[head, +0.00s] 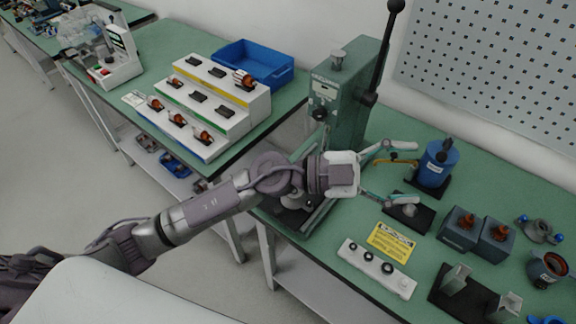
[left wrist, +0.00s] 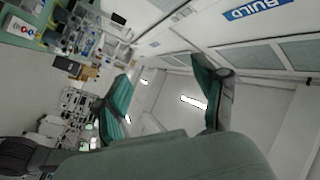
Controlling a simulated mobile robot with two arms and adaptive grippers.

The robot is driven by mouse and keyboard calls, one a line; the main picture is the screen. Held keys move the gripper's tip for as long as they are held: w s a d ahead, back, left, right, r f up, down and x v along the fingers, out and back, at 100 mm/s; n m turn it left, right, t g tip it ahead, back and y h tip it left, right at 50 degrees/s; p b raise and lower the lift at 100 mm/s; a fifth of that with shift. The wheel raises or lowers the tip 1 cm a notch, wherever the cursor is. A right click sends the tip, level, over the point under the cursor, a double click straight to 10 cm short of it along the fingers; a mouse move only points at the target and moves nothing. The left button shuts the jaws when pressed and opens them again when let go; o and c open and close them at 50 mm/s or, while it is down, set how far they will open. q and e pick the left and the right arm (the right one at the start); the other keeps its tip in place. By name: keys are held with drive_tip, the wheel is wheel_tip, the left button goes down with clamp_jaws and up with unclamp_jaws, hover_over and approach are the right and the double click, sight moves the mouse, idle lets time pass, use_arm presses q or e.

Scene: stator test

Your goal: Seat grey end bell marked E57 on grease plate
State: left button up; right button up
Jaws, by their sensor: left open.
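My left gripper (head: 415,172) is open and empty above the right bench, its two fingers spread wide. In the left wrist view its fingers (left wrist: 165,95) stand apart with only the room behind them. A small grey round part (head: 410,210) sits on a dark flat plate (head: 421,219) just below the lower finger, which partly covers it. A grey flanged part (head: 538,231) lies at the far right of the bench. No E57 mark is readable, so I cannot tell which grey part is the end bell or which plate is the grease plate. My right gripper is not in view.
A blue cylinder (head: 437,166) stands beyond the gripper. A green press (head: 345,95) rises behind my arm. Two grey blocks (head: 459,228) (head: 496,241), a yellow sign (head: 391,242), a white strip (head: 376,267) and a dark bracket fixture (head: 467,297) occupy the bench front.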

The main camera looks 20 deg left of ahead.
use_arm(q)
drive_tip(key=a+f+m+g+y, duration=0.3)
drive_tip(key=f+g+y, duration=0.1)
drive_tip(key=f+y, duration=0.5)
drive_tip(key=w+a+f+n+t+y, duration=0.1)
drive_tip(key=w+a+f+y, duration=0.15)
drive_tip(key=a, duration=0.35)
drive_tip(key=w+a+f+n+y, duration=0.2)
drive_tip(key=a+y, duration=0.2)
drive_tip(key=a, duration=0.2)
drive_tip(key=w+a+f+n+t+y, duration=0.1)
drive_tip(key=w+a+f+y, duration=0.15)
drive_tip(key=a, duration=0.45)
drive_tip(key=shift+y, duration=0.3)
drive_tip(key=b+x, duration=0.3)
drive_tip(key=x, duration=0.1)
drive_tip(key=shift+w+d+f, duration=0.1)
drive_tip(key=shift+d+f, duration=0.1)
drive_tip(key=shift+w+f+b, duration=0.1)
drive_tip(key=shift+f+b, duration=0.25)
drive_tip(key=shift+d+r, duration=0.1)
